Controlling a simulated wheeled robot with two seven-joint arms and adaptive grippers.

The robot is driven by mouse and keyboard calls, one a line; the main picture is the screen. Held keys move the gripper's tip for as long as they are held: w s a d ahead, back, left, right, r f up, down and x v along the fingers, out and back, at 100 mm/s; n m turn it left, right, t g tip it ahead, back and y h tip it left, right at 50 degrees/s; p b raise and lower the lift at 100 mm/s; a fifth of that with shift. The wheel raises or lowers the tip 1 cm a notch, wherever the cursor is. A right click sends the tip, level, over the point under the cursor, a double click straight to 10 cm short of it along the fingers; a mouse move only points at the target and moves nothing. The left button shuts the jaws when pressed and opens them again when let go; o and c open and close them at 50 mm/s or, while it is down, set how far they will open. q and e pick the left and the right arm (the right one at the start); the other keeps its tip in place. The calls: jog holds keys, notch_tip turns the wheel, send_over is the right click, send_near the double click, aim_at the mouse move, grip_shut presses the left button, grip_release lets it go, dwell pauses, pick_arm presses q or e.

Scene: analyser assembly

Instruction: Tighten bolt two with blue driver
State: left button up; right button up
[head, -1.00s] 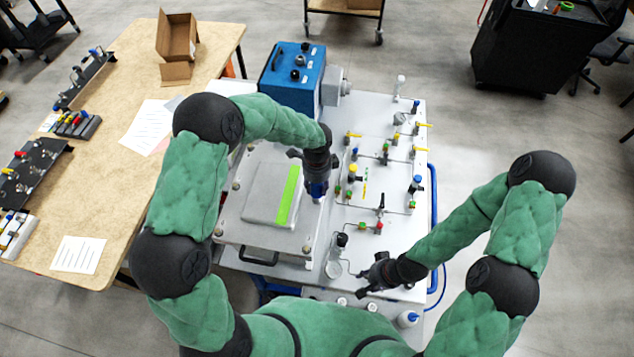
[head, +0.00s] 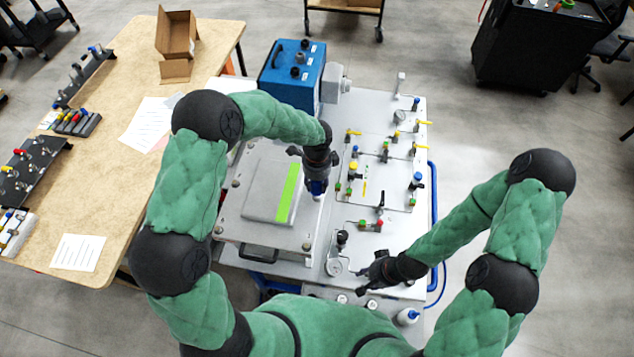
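My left gripper (head: 316,172) points down over the far right corner of the grey plate (head: 232,215). It is shut on the blue driver (head: 317,187), whose blue part shows below the fingers. The driver's tip and any bolt under it are too small or hidden to tell whether they touch. Other corner bolts show at the plate's near right (head: 307,246) and near left (head: 218,231). Which is bolt two is not marked. My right gripper (head: 364,281) is open and empty above the near edge of the white panel, away from the plate.
A blue box with knobs (head: 293,72) stands behind the plate. Valves and thin pipes (head: 384,158) cover the panel to the right. A wooden table (head: 110,200) with tool racks and papers is at the left.

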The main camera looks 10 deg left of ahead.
pick_arm(q)
grip_shut()
jog(key=shift+r, duration=0.1)
jog(key=shift+w+r+p, duration=0.2)
jog(key=shift+r+p, duration=0.2)
jog(key=shift+r, duration=0.1)
jog(key=shift+s+r+p, duration=0.25)
jog(key=shift+r+p, duration=0.1)
jog(key=shift+r, duration=0.3)
jog(key=shift+w+r+p, duration=0.15)
jog(key=shift+r+p, duration=0.2)
jog(key=shift+r, duration=0.1)
jog(key=shift+r+p, duration=0.8)
jog(key=shift+r, duration=0.55)
